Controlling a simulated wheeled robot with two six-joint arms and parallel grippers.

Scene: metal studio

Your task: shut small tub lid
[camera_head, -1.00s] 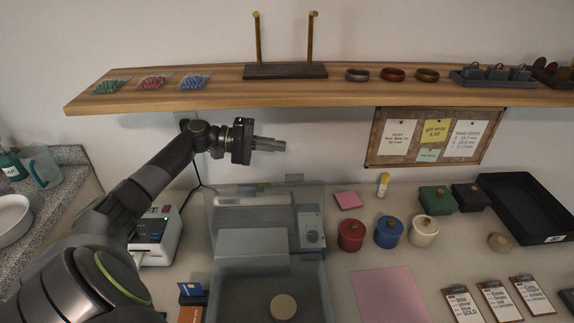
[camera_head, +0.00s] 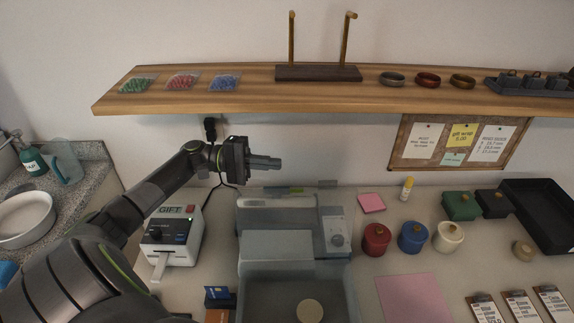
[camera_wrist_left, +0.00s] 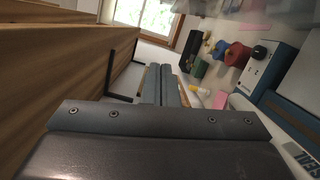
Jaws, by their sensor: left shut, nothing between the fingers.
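A grey boxy unit (camera_head: 272,218) stands on the counter, with a dial on its right side. Its front part looks like an open basin, with a round cream disc (camera_head: 309,312) in it. Which part is its lid is not clear. My left gripper (camera_head: 277,163) is shut and empty, in the air above the unit's back, below the shelf. Its closed fingers also show in the wrist view (camera_wrist_left: 167,85). My right gripper is not in view.
A wooden shelf (camera_head: 230,101) runs above my left gripper. A white printer-like device (camera_head: 172,237) stands left of the unit. A pink mat (camera_head: 415,299), clipboards (camera_head: 520,305), a green box (camera_head: 461,205) and a black tray (camera_head: 540,216) lie right.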

